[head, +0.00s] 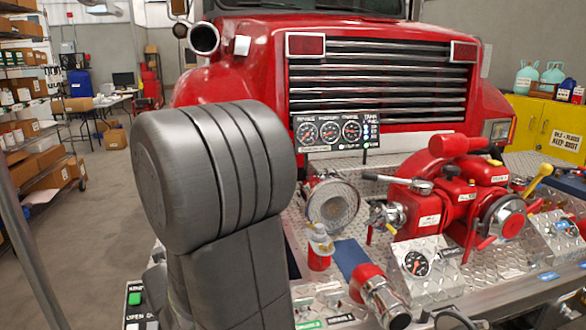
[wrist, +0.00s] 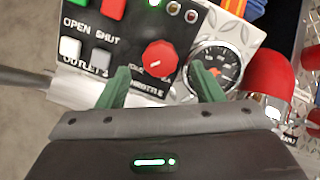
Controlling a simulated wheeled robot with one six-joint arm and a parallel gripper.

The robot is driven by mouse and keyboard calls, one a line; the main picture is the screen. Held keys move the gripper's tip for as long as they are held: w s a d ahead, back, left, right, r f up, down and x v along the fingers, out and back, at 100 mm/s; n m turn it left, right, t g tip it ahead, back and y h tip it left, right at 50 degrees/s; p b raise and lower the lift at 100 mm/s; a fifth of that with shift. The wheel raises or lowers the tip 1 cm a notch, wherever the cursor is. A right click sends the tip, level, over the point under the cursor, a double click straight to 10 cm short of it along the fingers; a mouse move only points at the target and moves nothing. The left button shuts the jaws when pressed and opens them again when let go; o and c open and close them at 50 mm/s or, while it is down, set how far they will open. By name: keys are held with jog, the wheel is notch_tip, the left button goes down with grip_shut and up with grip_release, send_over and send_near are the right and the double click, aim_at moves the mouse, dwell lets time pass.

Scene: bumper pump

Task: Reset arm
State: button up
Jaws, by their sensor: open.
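My gripper (wrist: 162,84) shows in the wrist view as two green fingers set wide apart, with nothing held between them. Beyond the fingertips is a black control panel (wrist: 90,42) with a red throttle knob (wrist: 158,60) between the fingers. A round pressure gauge (wrist: 217,67) sits just past the right finger; I cannot tell whether the finger touches it. In the head view my raised grey arm (head: 215,170) fills the middle left and my gripper is out of sight.
A red fire truck (head: 390,20) stands behind the bumper. The red pump (head: 455,200), gauge board (head: 335,132), nozzle (head: 380,295) and small bottle (head: 320,247) crowd the diamond-plate deck. Shelves (head: 35,120) stand at far left. Open floor (head: 90,230) lies left of my arm.

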jog(key=p+v, duration=0.6)
jog(key=v, duration=0.4)
jog(key=b+x, duration=0.9)
jog(key=x, duration=0.5)
jog(key=shift+f+b, duration=0.35)
jog(key=shift+b, duration=0.05)
jog(key=shift+a+r+m, duration=0.1)
jog(key=shift+r+m, duration=0.15)
jog(key=shift+m, duration=0.35)
jog(key=shift+s+r+m+b, duration=0.1)
jog(key=shift+m+b, duration=0.2)
jog(key=shift+m, duration=0.9)
jog(key=m+h+b, duration=0.1)
jog(key=m, duration=0.5)
jog(key=shift+t, duration=0.3)
jog(key=m+h+b, duration=0.1)
jog(key=m, duration=0.4)
jog(key=shift+a, duration=0.1)
jog(key=m, duration=0.5)
jog(key=shift+r+h, duration=0.1)
jog(key=shift+h, duration=0.2)
